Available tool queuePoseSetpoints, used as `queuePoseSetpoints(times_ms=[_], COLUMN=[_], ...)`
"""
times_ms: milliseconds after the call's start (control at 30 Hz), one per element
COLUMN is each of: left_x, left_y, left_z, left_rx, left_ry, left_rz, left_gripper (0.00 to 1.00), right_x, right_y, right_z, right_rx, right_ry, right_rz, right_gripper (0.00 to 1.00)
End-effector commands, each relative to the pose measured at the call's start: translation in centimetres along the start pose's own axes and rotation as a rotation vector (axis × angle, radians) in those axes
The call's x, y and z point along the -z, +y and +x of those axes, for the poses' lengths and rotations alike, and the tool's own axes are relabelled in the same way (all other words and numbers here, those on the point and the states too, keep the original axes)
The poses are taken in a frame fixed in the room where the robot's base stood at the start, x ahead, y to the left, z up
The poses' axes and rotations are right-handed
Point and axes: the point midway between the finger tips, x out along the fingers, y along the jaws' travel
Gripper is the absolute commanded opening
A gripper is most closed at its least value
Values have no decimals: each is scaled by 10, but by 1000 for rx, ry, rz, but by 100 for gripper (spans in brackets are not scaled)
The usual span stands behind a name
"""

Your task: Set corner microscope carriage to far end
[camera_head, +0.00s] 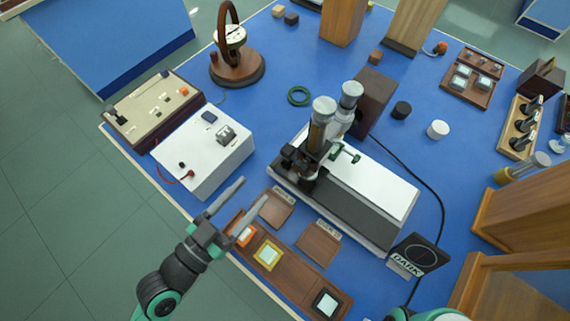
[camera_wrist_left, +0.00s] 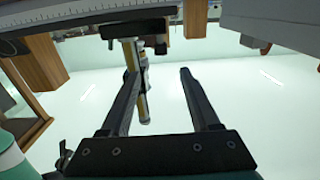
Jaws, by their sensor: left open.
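The microscope carriage (camera_head: 312,160) is a dark block with an upright brass-and-grey tube. It sits near the left end of a long bench (camera_head: 400,198) with a white top and a dark front strip. A second grey eyepiece tube (camera_head: 350,95) stands just behind it. My left gripper (camera_head: 252,190) is open and empty, left of the carriage and apart from it, over the table's front left area. In the left wrist view its two fingers (camera_wrist_left: 158,72) are spread, with a brass-and-dark tube (camera_wrist_left: 142,95) beyond, seen upside down. My right gripper is not visible.
A wooden tray (camera_head: 290,272) with coloured squares and two brown plates lie in front of the bench. A black "DARK" pad (camera_head: 421,252) and a cable lie to the right. Wooden cabinets (camera_head: 530,205) stand at far right.

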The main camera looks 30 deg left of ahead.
Motion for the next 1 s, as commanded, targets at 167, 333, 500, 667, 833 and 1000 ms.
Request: queuePoseSetpoints(times_ms=[167,333,500,667,833,1000], left_x=[3,5,3,2,3,3], left_y=[0,0,0,0,0,0], left_z=[4,28,68,99,115,117], left_rx=[0,-2,-2,-1,0,1], left_ry=[2,5,7,5,3,1], left_rz=[1,4,3,2,1,1], left_gripper=[62,62,62,62,62,62], right_x=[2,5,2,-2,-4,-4], right_y=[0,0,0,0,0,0], right_z=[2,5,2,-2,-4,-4], right_rx=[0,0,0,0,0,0], right_ry=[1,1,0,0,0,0], right_rz=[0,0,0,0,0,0], right_gripper=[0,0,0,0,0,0])
